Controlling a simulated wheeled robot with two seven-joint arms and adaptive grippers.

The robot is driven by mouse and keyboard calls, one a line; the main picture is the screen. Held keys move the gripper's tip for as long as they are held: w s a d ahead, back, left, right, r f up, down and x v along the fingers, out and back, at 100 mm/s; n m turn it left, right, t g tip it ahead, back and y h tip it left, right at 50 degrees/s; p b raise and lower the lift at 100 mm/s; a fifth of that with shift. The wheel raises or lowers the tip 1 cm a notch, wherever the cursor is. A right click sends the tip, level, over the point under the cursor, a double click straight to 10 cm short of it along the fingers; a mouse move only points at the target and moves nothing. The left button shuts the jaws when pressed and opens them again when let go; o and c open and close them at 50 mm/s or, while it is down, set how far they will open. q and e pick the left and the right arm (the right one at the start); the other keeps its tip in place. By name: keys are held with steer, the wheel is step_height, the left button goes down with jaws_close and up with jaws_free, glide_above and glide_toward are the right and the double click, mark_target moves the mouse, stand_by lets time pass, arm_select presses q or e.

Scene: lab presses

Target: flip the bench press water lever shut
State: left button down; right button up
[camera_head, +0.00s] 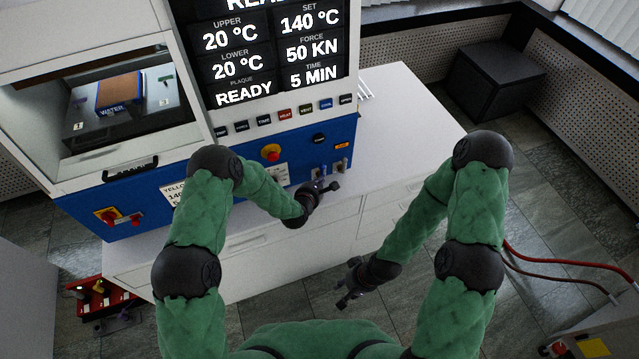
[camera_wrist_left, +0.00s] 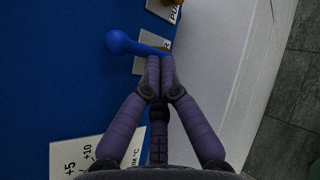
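The blue water lever (camera_wrist_left: 135,46) has a round ball end and sticks out to the left across a label in the left wrist view, against the blue press panel (camera_wrist_left: 60,70). My left gripper (camera_wrist_left: 160,60) is shut, its two fingers side by side with nothing seen between them. Its fingertips are at the right end of the lever and hide that end; I cannot tell if they touch it. In the head view my left gripper (camera_head: 328,187) is at the panel's lower right. My right gripper (camera_head: 348,292) hangs low, away from the press; its finger opening is unclear.
The bench press (camera_head: 120,190) stands on a white cabinet (camera_head: 400,140) with free top to the right. The panel has a yellow-and-red knob (camera_head: 270,152) and a red switch on yellow (camera_head: 108,216). A dark box (camera_head: 495,80) stands at the back right.

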arm_select(q)
steer(key=v, duration=1.2)
steer(key=s+a+f+m+g+b, duration=0.3)
steer(key=s+f+m, duration=0.4)
steer(key=s+m, duration=0.1)
steer(key=s+a+f+m+g+b, duration=0.3)
steer(key=s+f+m+g+b, duration=0.1)
steer(key=s+f+m, duration=0.4)
steer(key=s+a+f+m+g+y+b, duration=0.1)
steer(key=s+a+f+m+g+b, duration=0.2)
steer(key=s+f+m, duration=0.5)
steer(key=shift+s+g+b, duration=0.5)
steer(key=shift+s+b, duration=0.15)
steer(key=shift+s, duration=0.1)
